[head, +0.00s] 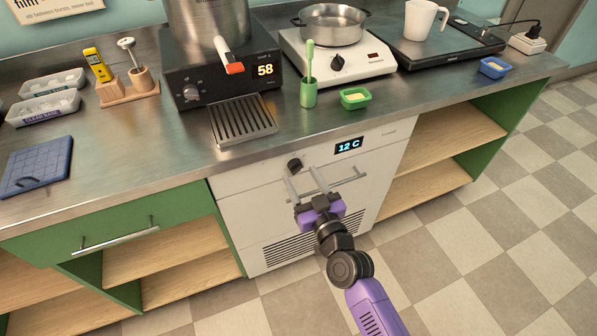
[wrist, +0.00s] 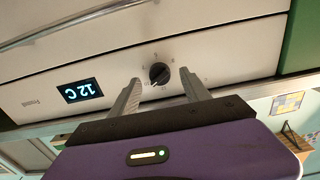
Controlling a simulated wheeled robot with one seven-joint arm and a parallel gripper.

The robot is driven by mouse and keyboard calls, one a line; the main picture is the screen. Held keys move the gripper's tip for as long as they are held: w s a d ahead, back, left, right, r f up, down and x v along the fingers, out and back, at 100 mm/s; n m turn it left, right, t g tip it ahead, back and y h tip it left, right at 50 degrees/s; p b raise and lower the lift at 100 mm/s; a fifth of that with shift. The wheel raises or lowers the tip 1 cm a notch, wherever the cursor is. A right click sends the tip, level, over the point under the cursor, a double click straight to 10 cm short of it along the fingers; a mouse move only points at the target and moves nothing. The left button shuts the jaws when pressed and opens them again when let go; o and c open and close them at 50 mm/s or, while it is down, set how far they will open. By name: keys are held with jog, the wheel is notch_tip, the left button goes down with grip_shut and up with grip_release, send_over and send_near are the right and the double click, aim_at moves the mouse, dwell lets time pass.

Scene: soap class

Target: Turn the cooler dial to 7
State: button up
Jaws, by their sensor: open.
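The cooler (head: 240,208) is a white front under the counter with a small display (head: 349,146) reading 12 C. Its dial (head: 295,164) is a small black round knob left of the display. In the wrist view the dial (wrist: 159,74) sits between my finger tips, with small scale marks around it, too small to read surely. My gripper (head: 302,171) is open, its two grey fingers pointing at the panel, one on each side of the dial. In the wrist view my gripper (wrist: 160,76) shows a gap between each finger and the dial. I cannot tell how far the tips are from the panel.
A horizontal bar handle (head: 328,186) crosses the cooler front just below the panel, close to my fingers. Above, the steel counter carries a black heater (head: 190,94) showing 58, a white hot plate (head: 358,66) and a green cup (head: 308,95). The floor in front is clear.

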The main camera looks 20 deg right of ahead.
aim_at(296, 167)
jog(key=shift+w, duration=1.2)
grip_shut()
jog(key=m, duration=0.5)
jog(key=shift+m, duration=0.4)
jog(key=m, duration=0.5)
jog(key=shift+m, duration=0.4)
